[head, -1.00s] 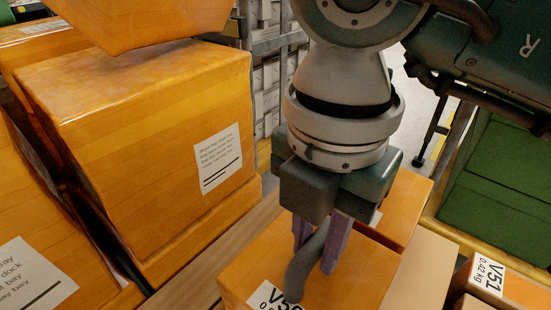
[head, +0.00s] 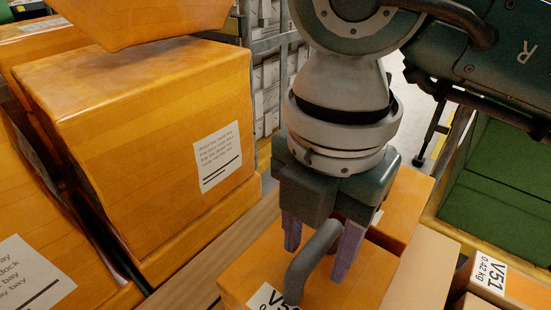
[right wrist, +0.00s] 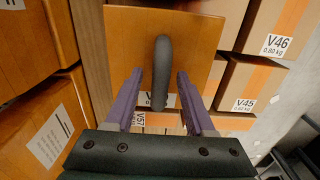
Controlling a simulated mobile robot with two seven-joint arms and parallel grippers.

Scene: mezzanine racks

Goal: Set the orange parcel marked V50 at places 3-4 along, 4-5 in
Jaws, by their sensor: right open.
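The orange parcel (head: 365,285) is at the bottom centre of the head view, its top up. A dark grey handle (head: 304,270) stands on it. Its white label starts with V5; the handle hides part of it and the frame edge cuts it. My right gripper (head: 318,262) is open above the parcel, with its purple fingers on either side of the handle and apart from it. In the right wrist view the parcel (right wrist: 195,55) and handle (right wrist: 162,60) lie ahead, the handle between the spread fingers. My left gripper is not in view.
Large orange boxes (head: 150,130) stand close on the left, past a wooden strip (head: 215,255). Another orange parcel (head: 408,205) and a tan box (head: 425,265) adjoin the parcel. V51 (head: 520,290) is at right. V46 (right wrist: 278,35) and V45 (right wrist: 245,85) show in the wrist view.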

